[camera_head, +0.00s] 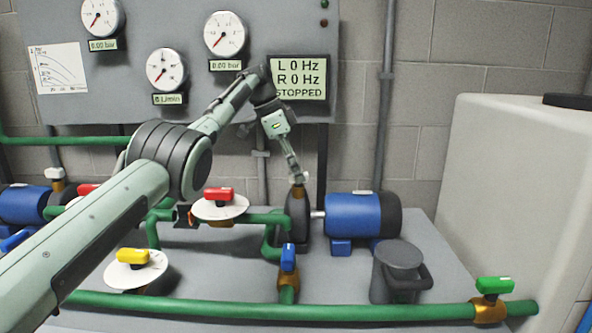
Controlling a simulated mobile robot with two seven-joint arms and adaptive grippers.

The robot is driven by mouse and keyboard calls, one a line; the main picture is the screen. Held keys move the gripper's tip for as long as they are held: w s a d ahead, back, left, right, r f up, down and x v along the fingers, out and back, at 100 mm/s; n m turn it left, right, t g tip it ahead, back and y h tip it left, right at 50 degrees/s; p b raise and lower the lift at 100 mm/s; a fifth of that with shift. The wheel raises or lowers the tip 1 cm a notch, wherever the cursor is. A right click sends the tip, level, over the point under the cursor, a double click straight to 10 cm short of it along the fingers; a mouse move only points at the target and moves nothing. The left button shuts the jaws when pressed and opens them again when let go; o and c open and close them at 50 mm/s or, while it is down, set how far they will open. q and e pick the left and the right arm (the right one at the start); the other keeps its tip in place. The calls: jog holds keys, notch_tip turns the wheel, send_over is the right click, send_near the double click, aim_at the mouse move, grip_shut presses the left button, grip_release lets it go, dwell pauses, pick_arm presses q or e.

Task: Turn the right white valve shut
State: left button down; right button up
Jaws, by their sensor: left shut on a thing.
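The right white valve (298,191) sits on top of the black pump casing beside the right blue motor. Its brass body shows, but its white handle is mostly hidden by my gripper. My left gripper (296,177) reaches down from above and is shut on this valve's handle. I cannot tell the handle's exact angle. A similar left white valve (54,173) stands on the left pump. My right gripper is not in view.
A red-handled valve (219,195), a yellow one (133,256), a blue one (288,257) and a green one (494,285) sit on green pipes. The blue motor (354,215) stands right of the pump. A panel screen (299,78) reads STOPPED. A pale tank (520,170) fills the right.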

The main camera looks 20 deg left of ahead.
pick_arm(q)
jog(key=shift+w+r+m, duration=0.1)
jog(key=shift+r+m, duration=0.05)
jog(key=shift+m, duration=0.15)
dwell(0.4)
jog(key=c, duration=1.3)
grip_release()
jog(key=shift+a+r, duration=0.1)
jog(key=shift+r, duration=0.05)
jog(key=s+a, duration=0.1)
jog(key=a, duration=0.2)
jog(key=s+a, duration=0.2)
jog(key=a, duration=0.2)
jog(key=s+a, duration=0.2)
jog(key=a, duration=0.2)
jog(key=shift+a+r, duration=0.2)
jog(key=shift+r, duration=0.1)
